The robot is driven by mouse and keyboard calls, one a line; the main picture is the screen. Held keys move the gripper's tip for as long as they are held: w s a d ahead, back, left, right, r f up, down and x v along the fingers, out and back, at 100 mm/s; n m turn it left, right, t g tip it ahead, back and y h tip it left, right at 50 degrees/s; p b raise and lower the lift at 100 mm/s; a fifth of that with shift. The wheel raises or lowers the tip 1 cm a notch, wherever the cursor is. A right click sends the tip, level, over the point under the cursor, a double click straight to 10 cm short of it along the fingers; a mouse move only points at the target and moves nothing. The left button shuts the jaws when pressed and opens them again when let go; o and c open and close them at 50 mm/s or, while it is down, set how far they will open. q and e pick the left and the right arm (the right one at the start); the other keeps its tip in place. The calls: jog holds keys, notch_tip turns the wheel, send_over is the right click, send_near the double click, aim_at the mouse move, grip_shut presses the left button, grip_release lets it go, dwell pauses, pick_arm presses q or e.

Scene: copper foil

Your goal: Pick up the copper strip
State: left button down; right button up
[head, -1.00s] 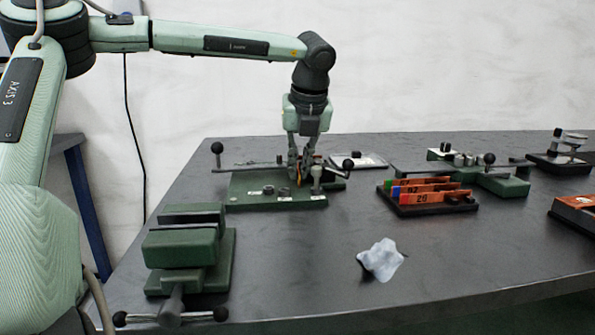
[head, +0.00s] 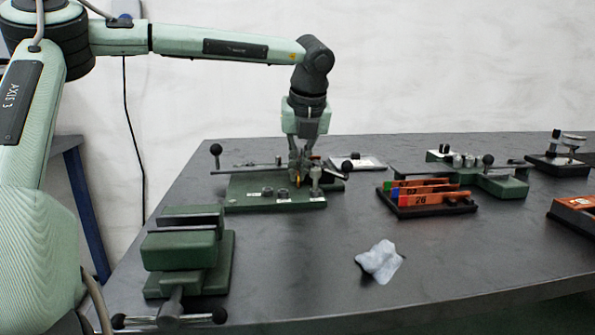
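My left gripper (head: 299,165) points straight down over a green fixture plate (head: 240,190) at the back left of the table. Its fingertips are low, among the posts and levers of that fixture. A small, thin orange-copper piece (head: 298,181) shows at the fingertips and may be the copper strip. It is too small and partly hidden to tell whether the fingers hold it or are only beside it. My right gripper is not in view.
A green vise (head: 180,250) stands at the front left. A crumpled pale cloth (head: 379,260) lies front centre. A dark tray (head: 430,209) of orange blocks, a green lever fixture (head: 500,186) and a gauge stand (head: 560,160) are to the right. The middle of the dark table (head: 300,260) is clear.

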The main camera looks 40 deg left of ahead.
pick_arm(q)
jog(key=r, duration=0.4)
jog(key=shift+s+r, duration=0.15)
jog(key=shift+s, duration=0.1)
jog(key=s+r+b, duration=0.1)
jog(key=s+r, duration=0.5)
jog(key=s, duration=0.5)
jog(key=shift+d+r, duration=0.2)
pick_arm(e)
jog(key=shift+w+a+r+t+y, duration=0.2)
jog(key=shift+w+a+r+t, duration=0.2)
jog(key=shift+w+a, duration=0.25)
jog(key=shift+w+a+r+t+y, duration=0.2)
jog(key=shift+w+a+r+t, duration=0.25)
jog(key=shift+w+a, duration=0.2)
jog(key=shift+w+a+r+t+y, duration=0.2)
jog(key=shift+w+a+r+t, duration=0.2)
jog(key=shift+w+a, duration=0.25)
